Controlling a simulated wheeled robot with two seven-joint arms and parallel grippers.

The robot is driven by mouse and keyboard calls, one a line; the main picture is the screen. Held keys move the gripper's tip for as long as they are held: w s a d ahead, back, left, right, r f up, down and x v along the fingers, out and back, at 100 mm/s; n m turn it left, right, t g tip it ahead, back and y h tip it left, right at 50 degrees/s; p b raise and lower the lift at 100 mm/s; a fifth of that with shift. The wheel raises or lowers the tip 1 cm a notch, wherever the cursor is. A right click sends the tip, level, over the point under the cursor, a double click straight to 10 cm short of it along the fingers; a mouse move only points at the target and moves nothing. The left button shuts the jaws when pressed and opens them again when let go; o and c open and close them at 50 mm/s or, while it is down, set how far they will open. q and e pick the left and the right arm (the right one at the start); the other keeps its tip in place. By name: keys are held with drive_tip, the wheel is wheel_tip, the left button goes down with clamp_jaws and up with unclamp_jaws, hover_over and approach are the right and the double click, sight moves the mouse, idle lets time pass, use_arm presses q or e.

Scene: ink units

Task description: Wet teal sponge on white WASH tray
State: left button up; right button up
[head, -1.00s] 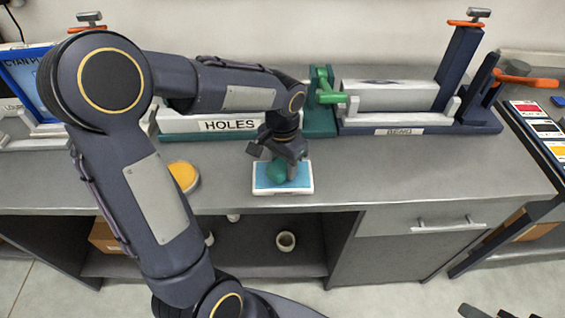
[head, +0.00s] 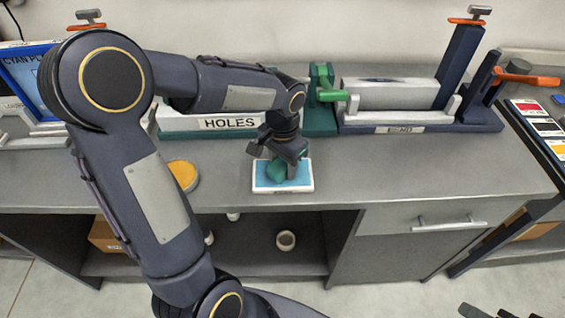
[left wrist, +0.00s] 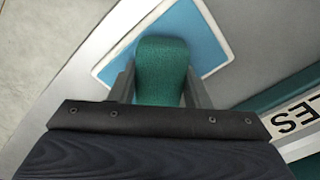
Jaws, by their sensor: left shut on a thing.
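The teal sponge (head: 277,169) is held between the fingers of my left gripper (head: 288,163), over the wash tray. In the left wrist view the sponge (left wrist: 161,70) sits between both fingers. The tray (head: 283,190) has a white rim and a blue inside and lies near the counter's front edge. It also shows in the left wrist view (left wrist: 108,70), behind the sponge. I cannot tell whether the sponge touches the blue surface. No lettering on the tray is readable. My right gripper (head: 472,311) shows only as a dark part at the bottom edge; its jaw state is unclear.
A long HOLES-labelled fixture (head: 185,126) stands behind the tray. A round yellow-topped thing (head: 184,175) lies left of it. A fixture with a grey block (head: 390,95) and a green handle stands at the back right. The counter (head: 420,170) right of the tray is clear.

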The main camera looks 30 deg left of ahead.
sight(283, 163)
idle(0.5)
use_arm(q)
wheel_tip(283, 163, up, 7)
drive_tip(key=p, duration=0.6)
idle(0.8)
